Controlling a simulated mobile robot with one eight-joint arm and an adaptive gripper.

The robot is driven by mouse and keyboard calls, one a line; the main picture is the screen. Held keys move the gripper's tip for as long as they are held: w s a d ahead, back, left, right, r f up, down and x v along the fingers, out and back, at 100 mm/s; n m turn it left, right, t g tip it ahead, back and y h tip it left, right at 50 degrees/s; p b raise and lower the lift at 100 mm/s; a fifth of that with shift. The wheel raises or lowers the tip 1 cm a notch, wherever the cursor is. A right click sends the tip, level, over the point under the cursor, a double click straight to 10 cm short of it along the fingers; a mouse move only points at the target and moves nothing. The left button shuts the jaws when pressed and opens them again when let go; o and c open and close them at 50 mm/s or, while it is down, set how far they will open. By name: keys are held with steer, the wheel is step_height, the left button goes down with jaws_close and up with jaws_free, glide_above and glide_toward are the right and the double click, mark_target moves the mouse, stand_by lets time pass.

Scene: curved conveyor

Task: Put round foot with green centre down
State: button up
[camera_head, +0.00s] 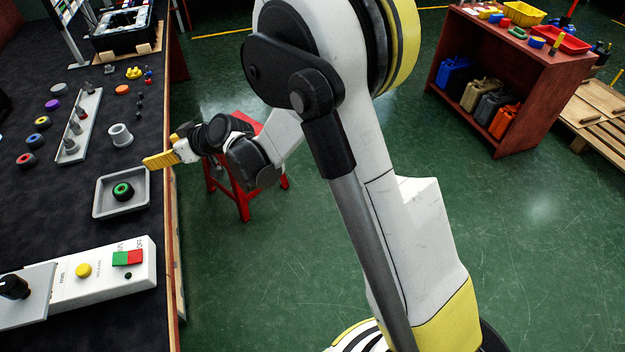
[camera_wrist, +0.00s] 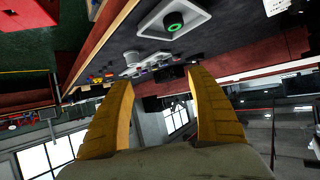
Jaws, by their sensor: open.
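The round foot with green centre (camera_head: 122,190) is a black ring with a green middle, lying in a shallow grey tray (camera_head: 103,208) on the dark bench. In the wrist view the foot (camera_wrist: 174,21) and tray (camera_wrist: 196,13) show at the top. My gripper (camera_head: 147,163) has yellow fingers and is at the bench's edge, just beyond the tray's far right corner in the picture, apart from the foot. In the wrist view my gripper (camera_wrist: 160,82) is open, with nothing between its fingers.
A white control box (camera_head: 105,277) with buttons lies nearer on the bench. A grey cup-like part (camera_head: 120,135), a rack with grey pegs (camera_head: 80,126) and several coloured round feet lie farther back. A red stool (camera_head: 240,187) stands beside the bench; a red shelf (camera_head: 520,85) stands across the floor.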

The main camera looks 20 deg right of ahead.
steer(key=s+d+r+m+h, duration=0.2)
steer(key=s+d+r, duration=0.3)
steer(key=s+d, duration=0.25)
steer(key=s+d+r+m+h, duration=0.2)
steer(key=s+d+r+h, duration=0.1)
steer(key=s+d+r, duration=0.4)
steer(key=s+d+f+m+h, duration=0.1)
steer(key=s+d+m+h, duration=0.1)
steer(key=s+d, duration=0.5)
steer(key=s+d+f+m+g+h, duration=0.1)
steer(key=s+d+f+m+h, duration=0.1)
steer(key=s+d, duration=0.5)
steer(key=s, duration=0.3)
steer(key=shift+s+d+f+m, duration=0.15)
steer(key=shift+s+d+m, duration=0.15)
steer(key=shift+d, duration=0.1)
